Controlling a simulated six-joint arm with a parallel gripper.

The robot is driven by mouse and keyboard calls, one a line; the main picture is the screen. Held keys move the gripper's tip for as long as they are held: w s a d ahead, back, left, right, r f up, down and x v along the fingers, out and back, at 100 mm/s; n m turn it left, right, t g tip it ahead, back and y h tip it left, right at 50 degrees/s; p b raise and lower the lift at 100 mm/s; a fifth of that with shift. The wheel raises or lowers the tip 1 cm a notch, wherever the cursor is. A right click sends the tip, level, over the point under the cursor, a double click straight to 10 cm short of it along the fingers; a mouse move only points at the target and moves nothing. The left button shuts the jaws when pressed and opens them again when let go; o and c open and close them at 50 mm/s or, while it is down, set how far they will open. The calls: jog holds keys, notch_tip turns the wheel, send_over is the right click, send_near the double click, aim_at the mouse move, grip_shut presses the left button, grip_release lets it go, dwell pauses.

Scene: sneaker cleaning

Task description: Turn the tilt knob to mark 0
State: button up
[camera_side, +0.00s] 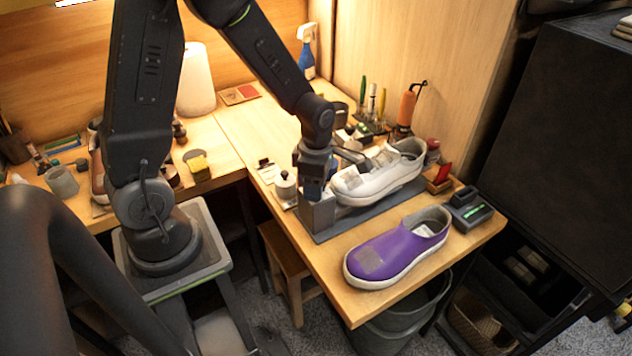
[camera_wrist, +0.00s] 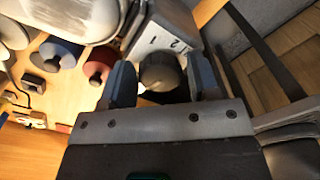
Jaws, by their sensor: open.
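The tilt knob (camera_wrist: 160,72) is a dark round knob in the wrist view, on a pale metal housing (camera_wrist: 165,30) with dark marks that look like 1 and 2. Its pointer and exact setting cannot be made out. My gripper (camera_wrist: 162,84) is open, with one finger on each side of the knob; narrow gaps seem to separate them, but contact is hard to judge. In the side view my gripper (camera_side: 314,192) points down at the grey housing block (camera_side: 318,217) at the near end of the mat. The knob is hidden there.
A white sneaker (camera_side: 372,182) lies on the grey mat (camera_side: 335,233) just behind the block. A purple shoe (camera_side: 395,250) stands at the table's front edge. Bottles and tools crowd the back.

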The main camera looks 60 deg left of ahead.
jog(key=m, duration=0.6)
jog(key=shift+m, duration=0.4)
jog(key=m, duration=1.7)
jog(key=shift+m, duration=0.4)
jog(key=shift+c, duration=0.2)
